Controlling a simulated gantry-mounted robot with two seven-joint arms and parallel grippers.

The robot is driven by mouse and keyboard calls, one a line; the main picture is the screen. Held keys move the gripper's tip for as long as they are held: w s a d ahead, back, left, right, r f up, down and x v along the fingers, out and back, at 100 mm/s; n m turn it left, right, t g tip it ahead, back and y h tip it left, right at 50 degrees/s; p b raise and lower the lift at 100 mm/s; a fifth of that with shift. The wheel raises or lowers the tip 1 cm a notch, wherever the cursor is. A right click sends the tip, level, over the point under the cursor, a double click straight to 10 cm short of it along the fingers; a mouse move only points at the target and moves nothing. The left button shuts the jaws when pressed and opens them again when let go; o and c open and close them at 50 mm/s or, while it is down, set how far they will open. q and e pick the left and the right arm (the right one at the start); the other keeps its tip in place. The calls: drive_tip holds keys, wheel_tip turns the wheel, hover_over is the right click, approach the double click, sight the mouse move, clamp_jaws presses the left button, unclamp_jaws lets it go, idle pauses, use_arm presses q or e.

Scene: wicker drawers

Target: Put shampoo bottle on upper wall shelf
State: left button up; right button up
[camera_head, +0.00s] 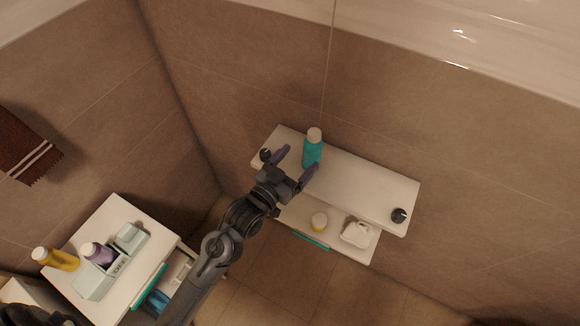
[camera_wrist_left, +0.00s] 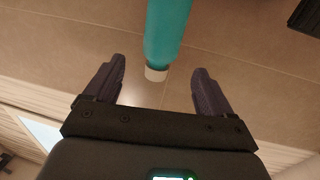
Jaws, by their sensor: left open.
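A teal bottle with a white cap (camera_head: 312,153) stands upright on the upper wall shelf (camera_head: 360,185), near its left end and close to the wall. My left gripper (camera_head: 296,163) is open and empty, with its two dark fingers spread just in front of the bottle. In the left wrist view, the teal bottle (camera_wrist_left: 165,30) shows upside down, between and beyond the open fingertips (camera_wrist_left: 159,66). A gap is visible on each side of it. The arm hides part of the shelf's left front. My right gripper is not in view.
Dark round knobs (camera_head: 399,215) sit near both shelf ends. A white cabinet (camera_head: 112,212) at left bears a yellow bottle (camera_head: 56,259), a purple bottle (camera_head: 97,252) and a grey box. The upper shelf's middle is clear.

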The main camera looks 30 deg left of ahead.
use_arm(q)
drive_tip(key=s+f+g+y, duration=0.1)
drive_tip(key=s+f+g, duration=0.3)
drive_tip(key=s, duration=0.4)
drive_tip(key=s+a+f+g, duration=0.1)
drive_tip(key=s+f+g, duration=0.4)
drive_tip(key=s, duration=0.4)
drive_tip(key=s+a+f+g+y, duration=0.1)
drive_tip(key=s+f+g, duration=0.3)
drive_tip(key=s, duration=0.4)
drive_tip(key=shift+s+a+f+g+y, duration=0.25)
drive_tip(key=shift+s+f+g+y, duration=0.1)
drive_tip(key=shift+g, duration=0.25)
drive_tip(key=shift+w+r, duration=0.1)
drive_tip(key=shift+r, duration=0.05)
